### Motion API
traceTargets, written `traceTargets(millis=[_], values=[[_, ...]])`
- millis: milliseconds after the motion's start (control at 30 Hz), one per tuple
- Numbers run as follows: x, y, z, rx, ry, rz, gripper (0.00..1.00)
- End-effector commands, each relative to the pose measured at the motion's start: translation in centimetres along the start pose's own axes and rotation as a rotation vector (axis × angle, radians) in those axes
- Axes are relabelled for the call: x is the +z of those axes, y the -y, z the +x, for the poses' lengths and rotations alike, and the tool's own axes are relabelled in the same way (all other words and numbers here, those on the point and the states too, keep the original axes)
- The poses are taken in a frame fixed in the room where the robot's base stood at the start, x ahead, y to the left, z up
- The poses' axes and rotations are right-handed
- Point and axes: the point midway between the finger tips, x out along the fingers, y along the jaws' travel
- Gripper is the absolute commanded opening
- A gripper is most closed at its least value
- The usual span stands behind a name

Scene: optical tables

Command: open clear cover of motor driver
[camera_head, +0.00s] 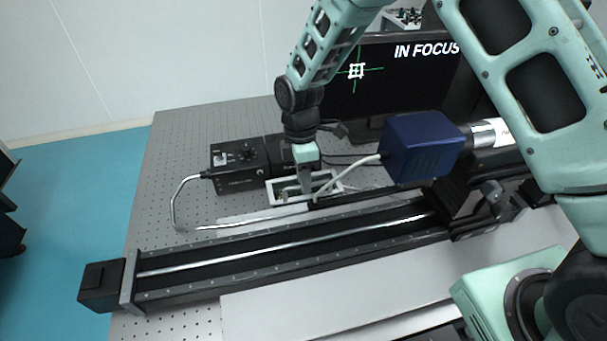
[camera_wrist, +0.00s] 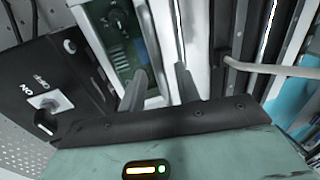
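The motor driver appears to be the white-rimmed open-looking case (camera_head: 275,198) under my gripper. In the wrist view its case (camera_wrist: 172,30) shows a green circuit board (camera_wrist: 121,47) inside. A clear cover cannot be made out for certain against the board. My gripper (camera_head: 305,190) points down over the case, by its long side. In the wrist view the two fingers of my gripper (camera_wrist: 160,70) stand apart, with the pale case edge showing between them. Whether they touch the case or a cover cannot be told.
A black control box (camera_head: 237,165) with a knob and switch stands left of the case; it also shows in the wrist view (camera_wrist: 55,100). A long linear rail (camera_head: 290,250) lies in front. A blue camera-like box (camera_head: 420,145) and a monitor (camera_head: 375,85) are to the right and behind.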

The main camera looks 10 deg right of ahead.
Motion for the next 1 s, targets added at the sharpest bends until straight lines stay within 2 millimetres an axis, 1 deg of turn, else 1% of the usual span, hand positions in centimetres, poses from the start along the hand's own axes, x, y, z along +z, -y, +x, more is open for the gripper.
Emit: traceTargets(millis=[167,200,267,300,667,867,1000], values=[[0.0,0.0,0.0,0.0,0.0,0.0,0.33],[0.0,0.0,0.0,0.0,0.0,0.0,0.21],[0.0,0.0,0.0,0.0,0.0,0.0,0.05],[0.0,0.0,0.0,0.0,0.0,0.0,0.0],[0.1,-0.2,-0.4,-0.029,0.0,0.001,0.0],[0.1,-0.8,-1.2,-0.126,0.0,0.001,0.0],[0.1,-1.3,-1.9,-0.235,-0.002,0.001,0.0]])
